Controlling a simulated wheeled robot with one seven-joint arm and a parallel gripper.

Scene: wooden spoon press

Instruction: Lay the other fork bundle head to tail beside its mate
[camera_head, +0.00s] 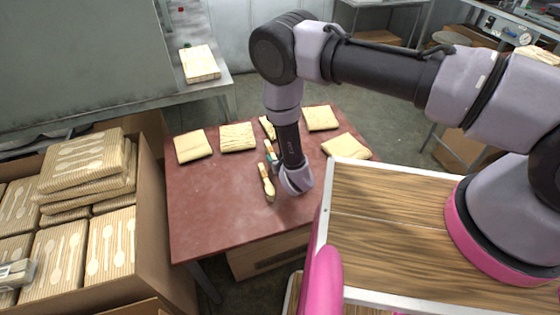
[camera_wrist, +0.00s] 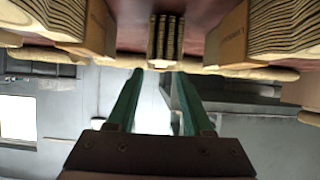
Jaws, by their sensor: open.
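My gripper (camera_head: 271,156) is low over the red-brown table, its teal fingers apart with nothing between them. A narrow pale bundle (camera_head: 267,184) lies on the table just in front of the gripper, pointing roughly toward the camera. In the wrist view the open fingers (camera_wrist: 157,78) point at the end of a small bundle of stacked thin wooden pieces (camera_wrist: 165,38), with a gap between. I cannot tell which narrow bundle is the mate; the arm hides part of the table.
Flat pale stacks (camera_head: 238,137) line the table's (camera_head: 215,220) far side. Brown-banded stacks (camera_wrist: 236,38) flank the fingers' line in the wrist view. A carton (camera_head: 150,215) of spoon-printed packs stands left. The table's left front is clear. A wood-topped cart (camera_head: 385,205) is at right.

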